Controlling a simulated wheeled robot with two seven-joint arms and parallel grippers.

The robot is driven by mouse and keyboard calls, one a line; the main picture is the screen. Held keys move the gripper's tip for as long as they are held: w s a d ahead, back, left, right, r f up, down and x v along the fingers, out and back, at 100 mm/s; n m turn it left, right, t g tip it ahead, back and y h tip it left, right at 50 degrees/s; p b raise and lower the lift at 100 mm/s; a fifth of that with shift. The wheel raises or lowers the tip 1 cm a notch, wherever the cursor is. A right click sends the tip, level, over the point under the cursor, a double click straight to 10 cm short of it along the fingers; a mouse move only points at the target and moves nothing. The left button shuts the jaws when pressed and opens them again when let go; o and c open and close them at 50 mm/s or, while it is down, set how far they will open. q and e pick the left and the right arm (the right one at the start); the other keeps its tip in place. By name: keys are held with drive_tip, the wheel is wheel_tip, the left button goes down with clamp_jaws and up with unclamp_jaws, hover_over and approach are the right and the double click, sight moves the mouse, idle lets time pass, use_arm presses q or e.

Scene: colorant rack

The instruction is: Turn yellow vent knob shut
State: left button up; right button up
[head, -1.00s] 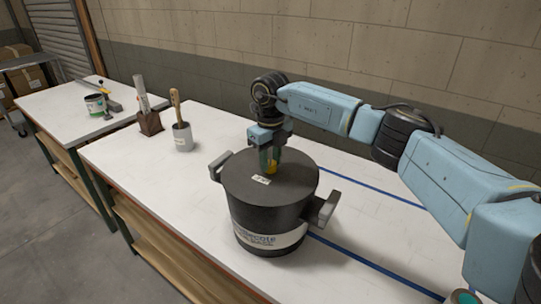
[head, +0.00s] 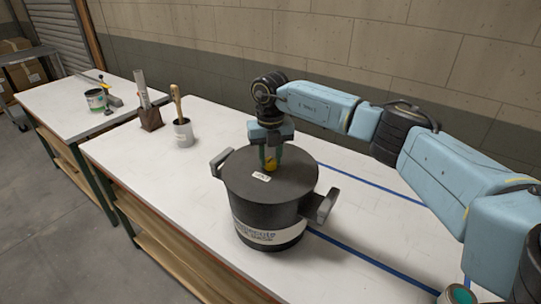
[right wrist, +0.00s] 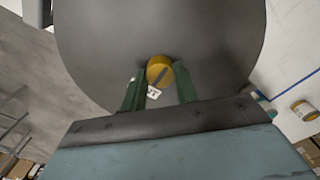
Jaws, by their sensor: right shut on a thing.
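The yellow vent knob (head: 270,165) sits on the lid of a large black pot (head: 265,212) with two side handles and a white label band. In the right wrist view the knob (right wrist: 159,71) is round, with a dark slot running diagonally across its face. My right gripper (head: 270,156) points down over the lid, its green fingers on either side of the knob. The gripper (right wrist: 160,88) is shut on the knob. A small white tag (head: 261,177) lies on the lid beside the knob. My left gripper is not in view.
A grey cup with a brush (head: 183,133) and a brown holder (head: 150,118) stand behind the pot to the left. A second table holds a can (head: 95,101). Blue lines (head: 365,185) cross the white tabletop. A teal-topped can (head: 458,295) stands at the front right.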

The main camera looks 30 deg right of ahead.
sight(271, 160)
drive_tip(key=shift+r, duration=0.1)
drive_tip(key=o, duration=1)
wheel_tip(271, 160, up, 13)
drive_tip(key=shift+r+b, duration=0.15)
drive_tip(key=shift+b, duration=0.75)
